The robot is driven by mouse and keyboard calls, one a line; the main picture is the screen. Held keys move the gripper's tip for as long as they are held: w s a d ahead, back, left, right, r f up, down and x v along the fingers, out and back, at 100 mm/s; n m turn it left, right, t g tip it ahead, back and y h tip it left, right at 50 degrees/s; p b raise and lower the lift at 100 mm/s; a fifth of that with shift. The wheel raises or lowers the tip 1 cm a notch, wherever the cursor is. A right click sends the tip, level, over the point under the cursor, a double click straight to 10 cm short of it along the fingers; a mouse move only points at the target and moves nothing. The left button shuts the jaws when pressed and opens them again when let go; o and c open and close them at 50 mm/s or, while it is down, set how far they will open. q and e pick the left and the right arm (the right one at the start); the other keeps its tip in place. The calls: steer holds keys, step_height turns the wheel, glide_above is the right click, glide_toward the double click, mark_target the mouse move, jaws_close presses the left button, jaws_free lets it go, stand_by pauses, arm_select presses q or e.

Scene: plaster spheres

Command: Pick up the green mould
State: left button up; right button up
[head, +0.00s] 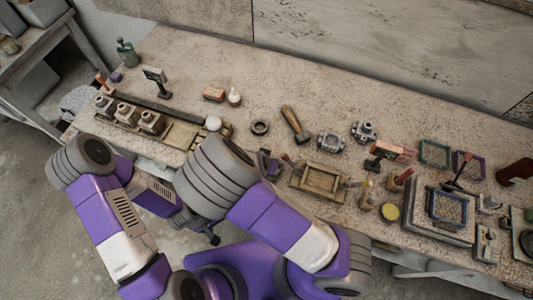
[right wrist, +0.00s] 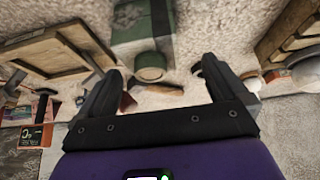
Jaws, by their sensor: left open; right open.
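A green boxy piece (right wrist: 135,35) with a round green part (right wrist: 150,66) shows in the right wrist view, and I take it for the green mould. It lies beyond the fingertips, roughly in line with the gap between them, and its top is cut off by the frame. My right gripper (right wrist: 160,70) is open and empty, apart from the mould. In the head view my right arm hides most of that spot, so I cannot pick out the mould there. My left gripper (head: 208,234) is open and empty, low in front of the bench edge.
The stone-topped bench (head: 230,65) carries a wooden tray (head: 320,180), a dark ring (head: 260,128), a hammer (head: 295,124), metal pieces (head: 331,142) and a pale ball (head: 213,123). A thin green frame (head: 421,153) lies at right. The bench's back is mostly clear.

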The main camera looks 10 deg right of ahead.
steer(key=shift+s+d+f, duration=0.25)
steer(key=shift+s+f, duration=0.2)
steer(key=shift+s, duration=0.3)
steer(key=x, duration=0.2)
steer(key=b+x, duration=0.1)
steer(key=x, duration=0.2)
steer(key=shift+w+d+r, duration=0.1)
steer(key=shift+w+r, duration=0.15)
steer(key=shift+d+f, duration=0.1)
steer(key=shift+f, duration=0.15)
steer(key=shift+w+f, duration=0.15)
steer(key=shift+w, duration=0.05)
arm_select(q)
steer(key=shift+s+f, duration=0.5)
steer(key=shift+s, duration=0.3)
arm_select(e)
steer(key=c, duration=1.3)
